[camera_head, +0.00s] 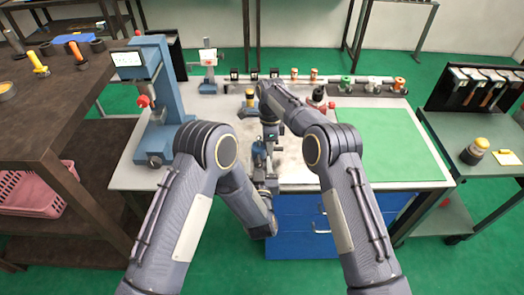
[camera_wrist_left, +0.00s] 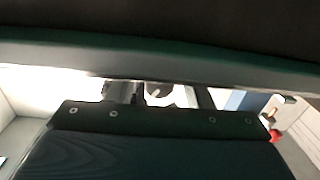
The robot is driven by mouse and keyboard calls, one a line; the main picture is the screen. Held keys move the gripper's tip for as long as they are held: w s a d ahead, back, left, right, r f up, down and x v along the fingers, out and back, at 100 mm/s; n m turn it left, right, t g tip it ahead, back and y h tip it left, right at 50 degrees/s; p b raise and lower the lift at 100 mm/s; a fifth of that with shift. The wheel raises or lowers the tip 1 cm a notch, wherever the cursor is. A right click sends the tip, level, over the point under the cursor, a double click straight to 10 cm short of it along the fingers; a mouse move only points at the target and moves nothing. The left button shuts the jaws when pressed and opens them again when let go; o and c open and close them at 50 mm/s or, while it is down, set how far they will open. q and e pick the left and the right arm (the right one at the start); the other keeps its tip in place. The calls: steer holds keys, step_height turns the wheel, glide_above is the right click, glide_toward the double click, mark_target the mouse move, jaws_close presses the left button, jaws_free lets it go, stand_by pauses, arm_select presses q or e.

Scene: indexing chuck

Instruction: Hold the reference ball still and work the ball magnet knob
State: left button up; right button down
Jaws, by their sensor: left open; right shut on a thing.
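My two arms meet over the front middle of the white bench top in the head view and cover much of the work spot. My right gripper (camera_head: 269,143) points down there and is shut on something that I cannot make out. My left gripper (camera_head: 268,180) is just in front of and below it, at the bench's front edge, and is open. A blue part (camera_head: 259,153) shows beside the grippers. The reference ball and the magnet knob cannot be told apart from the grippers. In the left wrist view, a pale rounded shape (camera_wrist_left: 160,93) shows partly behind dark parts; I cannot tell what it is.
A blue column device (camera_head: 160,90) with a display stands on the bench's left. A rail with small blocks (camera_head: 300,82) runs along the back. A green mat (camera_head: 380,145) lies clear at right. A dark shelf with a pink basket (camera_head: 45,188) stands left, and a cart (camera_head: 455,185) right.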

arm_select(q)
steer(key=m, duration=0.3)
steer(key=shift+d, duration=0.1)
steer(key=s+m, duration=0.1)
steer(key=s, duration=1.1)
steer(key=w+a+r+n+g+h, duration=0.35)
steer(key=w+a+r+g, duration=0.2)
steer(key=r, duration=0.55)
steer(key=s+a+r+g+h, duration=0.1)
steer(key=s+a+r+g, duration=0.1)
steer(key=s+a, duration=0.3)
steer(key=s+a+r+g+h, duration=0.1)
steer(key=s+a+r, duration=0.4)
steer(key=s, duration=0.2)
steer(key=shift+g, duration=0.35)
steer(key=shift+s+r+n, duration=0.1)
steer(key=shift+n, duration=0.15)
